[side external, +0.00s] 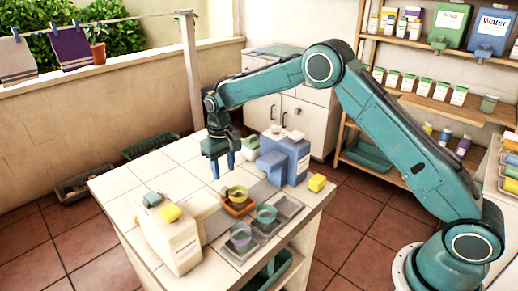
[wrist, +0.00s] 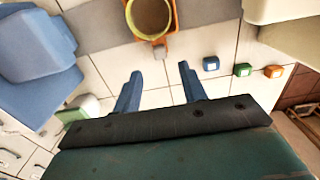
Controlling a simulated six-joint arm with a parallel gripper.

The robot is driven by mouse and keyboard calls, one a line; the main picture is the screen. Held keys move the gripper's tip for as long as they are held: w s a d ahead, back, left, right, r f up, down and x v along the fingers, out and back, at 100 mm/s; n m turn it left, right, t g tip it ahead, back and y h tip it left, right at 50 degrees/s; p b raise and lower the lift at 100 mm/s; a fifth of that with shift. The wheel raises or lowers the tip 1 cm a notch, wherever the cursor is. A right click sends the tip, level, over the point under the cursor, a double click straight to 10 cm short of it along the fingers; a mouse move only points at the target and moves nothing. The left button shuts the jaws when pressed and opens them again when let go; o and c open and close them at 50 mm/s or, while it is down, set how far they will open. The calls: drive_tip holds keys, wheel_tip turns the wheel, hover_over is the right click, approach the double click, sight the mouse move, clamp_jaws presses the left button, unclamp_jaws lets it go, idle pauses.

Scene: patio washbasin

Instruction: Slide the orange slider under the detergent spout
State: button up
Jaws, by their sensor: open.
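The orange slider (side external: 236,210) sits on the grey track across the tiled counter and carries a yellow cup (side external: 238,194). In the wrist view the slider (wrist: 172,44) and cup (wrist: 150,18) are at the top, with a small tab facing my fingers. A blue dispenser (side external: 291,152) with a jutting block stands behind and right of the slider, and a white dispenser (side external: 172,238) stands front left. I cannot tell which holds detergent. My gripper (side external: 223,172) is open and empty, above the counter behind the slider. Its fingertips (wrist: 161,71) are apart from the tab.
The back-left tiles are mostly clear.

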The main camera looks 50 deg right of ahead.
sight(226, 188)
drive_tip(key=shift+f, duration=3.35)
drive_tip(key=shift+c, duration=0.2)
drive_tip(key=shift+d, duration=0.1)
clamp_jaws()
